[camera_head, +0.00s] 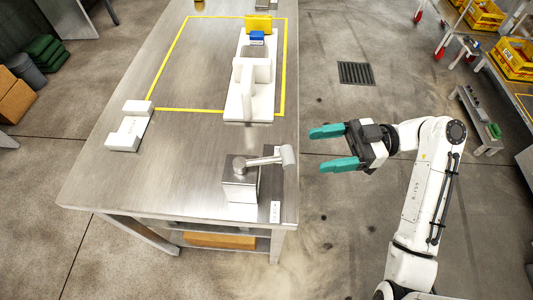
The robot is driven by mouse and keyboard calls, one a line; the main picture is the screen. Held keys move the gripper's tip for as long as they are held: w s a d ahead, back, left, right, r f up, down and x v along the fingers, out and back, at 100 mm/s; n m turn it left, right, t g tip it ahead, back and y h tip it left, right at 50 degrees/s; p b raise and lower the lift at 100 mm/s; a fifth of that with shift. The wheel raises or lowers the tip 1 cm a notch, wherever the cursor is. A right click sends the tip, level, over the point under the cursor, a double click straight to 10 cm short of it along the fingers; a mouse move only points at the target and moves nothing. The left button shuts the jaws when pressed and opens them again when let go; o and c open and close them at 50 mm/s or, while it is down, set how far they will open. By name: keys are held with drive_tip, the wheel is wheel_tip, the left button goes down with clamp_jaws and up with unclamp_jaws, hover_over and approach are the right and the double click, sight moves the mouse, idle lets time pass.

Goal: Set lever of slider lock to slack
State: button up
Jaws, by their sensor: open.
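A metal block (240,186) with a round pivot on top stands near the right front corner of the table. A grey lever (265,160) reaches from the pivot to the right and ends in a thicker knob (288,155) near the table's right edge. This looks like the slider lock. A small white label (275,212) lies beside the block; its text is too small to read. My gripper (325,148) is right of the knob, beyond the table edge. Its teal fingers point left, apart and empty, touching nothing.
The metal table (190,180) holds a white machine (250,85) with blue and yellow parts inside a yellow taped outline. A white bracket (130,126) sits at the left. Yellow crates (484,15) stand at the far right. Floor around my arm is clear.

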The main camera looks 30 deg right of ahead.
sight(278, 157)
drive_tip(key=p+x, duration=0.1)
drive_tip(key=x, duration=0.9)
drive_tip(key=shift+a, duration=0.1)
drive_tip(key=shift+s, duration=0.1)
clamp_jaws()
idle(0.3)
